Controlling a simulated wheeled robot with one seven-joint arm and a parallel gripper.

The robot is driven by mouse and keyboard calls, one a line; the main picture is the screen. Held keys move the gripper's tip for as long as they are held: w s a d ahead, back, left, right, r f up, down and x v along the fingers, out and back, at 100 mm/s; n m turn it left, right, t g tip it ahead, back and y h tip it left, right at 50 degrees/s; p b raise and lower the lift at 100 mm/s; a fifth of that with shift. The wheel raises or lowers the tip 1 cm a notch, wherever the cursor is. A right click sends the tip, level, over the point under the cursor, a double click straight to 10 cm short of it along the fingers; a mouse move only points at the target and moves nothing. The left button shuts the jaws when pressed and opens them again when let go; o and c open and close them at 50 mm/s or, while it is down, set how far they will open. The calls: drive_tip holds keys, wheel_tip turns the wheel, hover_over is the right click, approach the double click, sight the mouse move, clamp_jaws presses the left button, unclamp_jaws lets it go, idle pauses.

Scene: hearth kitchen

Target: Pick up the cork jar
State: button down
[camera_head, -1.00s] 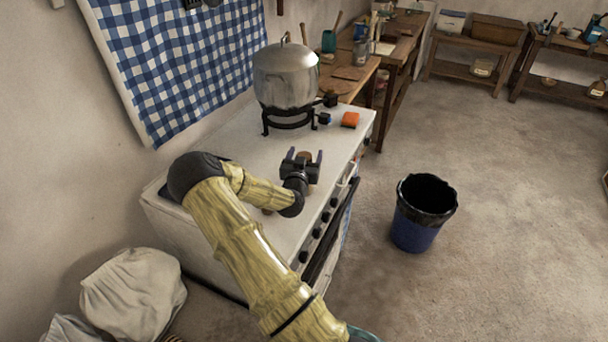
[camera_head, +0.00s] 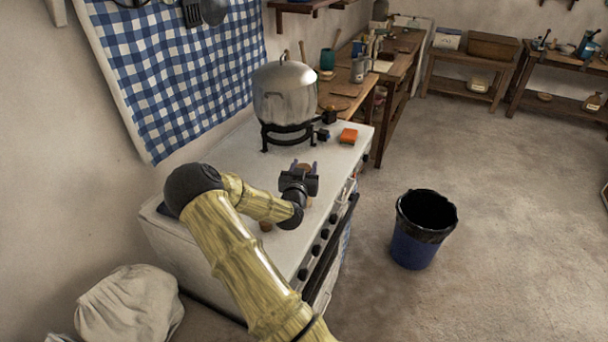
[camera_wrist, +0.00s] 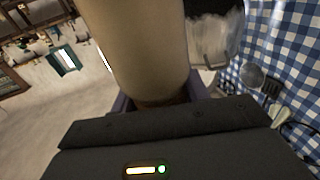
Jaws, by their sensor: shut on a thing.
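The cork jar (camera_wrist: 140,45) fills the upper middle of the wrist view as a tan, rounded body between my fingers. In the head view only a small brown top of the cork jar (camera_head: 305,168) shows past my gripper (camera_head: 303,170), above the white stove top. My gripper is shut on the jar; its dark body (camera_wrist: 165,130) hides the jar's lower part in the wrist view. Whether the jar touches the stove top cannot be told.
A large metal pot (camera_head: 285,92) stands on a black burner ring behind my gripper. An orange block (camera_head: 348,137) lies to its right on the stove (camera_head: 235,148). A blue bin (camera_head: 418,235) stands on the floor, right. A checked cloth (camera_head: 180,70) hangs on the wall.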

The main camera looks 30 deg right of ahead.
wheel_tip(320, 180, up, 8)
drive_tip(key=shift+r+b, duration=0.1)
drive_tip(key=shift+b, duration=0.5)
